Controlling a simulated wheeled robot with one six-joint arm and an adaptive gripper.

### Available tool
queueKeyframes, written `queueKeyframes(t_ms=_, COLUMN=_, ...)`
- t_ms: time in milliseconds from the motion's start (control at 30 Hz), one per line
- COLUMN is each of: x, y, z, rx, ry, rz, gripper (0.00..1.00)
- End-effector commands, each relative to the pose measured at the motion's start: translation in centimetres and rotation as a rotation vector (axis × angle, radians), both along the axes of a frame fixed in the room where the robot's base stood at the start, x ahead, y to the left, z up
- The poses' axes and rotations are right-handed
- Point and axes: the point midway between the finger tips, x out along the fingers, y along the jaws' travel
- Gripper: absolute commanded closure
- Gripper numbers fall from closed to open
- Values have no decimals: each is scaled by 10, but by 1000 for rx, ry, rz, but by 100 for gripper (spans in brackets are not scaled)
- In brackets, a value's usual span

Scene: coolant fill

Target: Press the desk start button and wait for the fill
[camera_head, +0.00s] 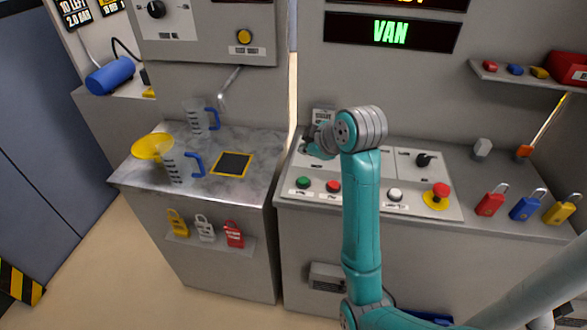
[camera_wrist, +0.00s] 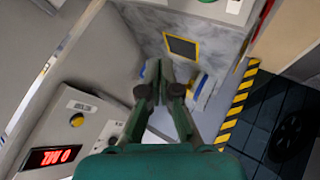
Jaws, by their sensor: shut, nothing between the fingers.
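The desk control panel (camera_head: 360,198) has a green button (camera_head: 303,183) at its front left, with a red button (camera_head: 333,186) just right of it. The labels are too small to read. A green button (camera_wrist: 234,5) also shows at the top edge of the wrist view. My gripper (camera_head: 309,145) is over the back left of the panel, apart from the green button and partly hidden by my wrist. In the wrist view my gripper (camera_wrist: 161,66) has its fingers shut and empty. A display (camera_head: 391,32) above the desk reads VAN in green.
A white button (camera_head: 394,195), a red emergency knob (camera_head: 439,191) and a black rotary switch (camera_head: 424,159) share the panel. Left of the desk, a metal counter (camera_head: 237,187) holds jugs, a yellow funnel (camera_head: 152,147) and a black pad (camera_head: 232,163). Padlocks stand at right.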

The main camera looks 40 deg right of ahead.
Motion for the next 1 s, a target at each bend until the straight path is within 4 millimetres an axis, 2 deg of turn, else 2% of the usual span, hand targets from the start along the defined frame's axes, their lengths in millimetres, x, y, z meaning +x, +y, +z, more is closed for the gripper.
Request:
queueKeyframes(t_ms=367, x=0, y=-2, z=3, rx=-4, ry=4, rz=4, gripper=100)
queueKeyframes(t_ms=533, x=0, y=-1, z=-1, rx=-2, ry=6, rz=3, gripper=100)
queueKeyframes(t_ms=667, x=-1, y=-1, z=-12, rx=-2, ry=7, rz=4, gripper=100)
queueKeyframes(t_ms=1000, x=-1, y=-1, z=-54, rx=-1, ry=7, rz=3, gripper=100)
